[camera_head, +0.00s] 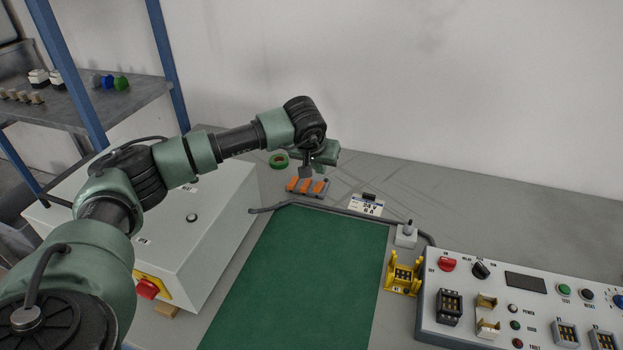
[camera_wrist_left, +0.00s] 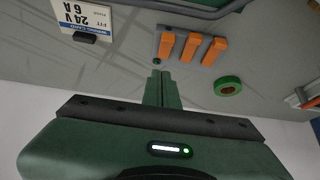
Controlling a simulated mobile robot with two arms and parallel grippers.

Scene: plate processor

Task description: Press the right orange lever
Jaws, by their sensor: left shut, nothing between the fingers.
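A small grey block with three orange levers lies on the grey bench beyond the green mat. The right orange lever (camera_head: 319,187) is at the block's right end; in the upside-down left wrist view it is the leftmost one (camera_wrist_left: 166,45). The other levers are the middle one (camera_head: 305,186) and the left one (camera_head: 292,184). All three look raised alike, though they are small. My left gripper (camera_head: 306,173) is shut and empty, pointing down just behind and above the block. In the wrist view its closed fingertips (camera_wrist_left: 157,76) are close to the right lever, apparently not touching it.
A green tape ring (camera_head: 279,160) lies left of the block. A white "24 V 6 A" label (camera_head: 367,206) lies to its right. A dark cable (camera_head: 330,208) runs in front, along the green mat (camera_head: 300,270). A control panel (camera_head: 530,310) stands at right.

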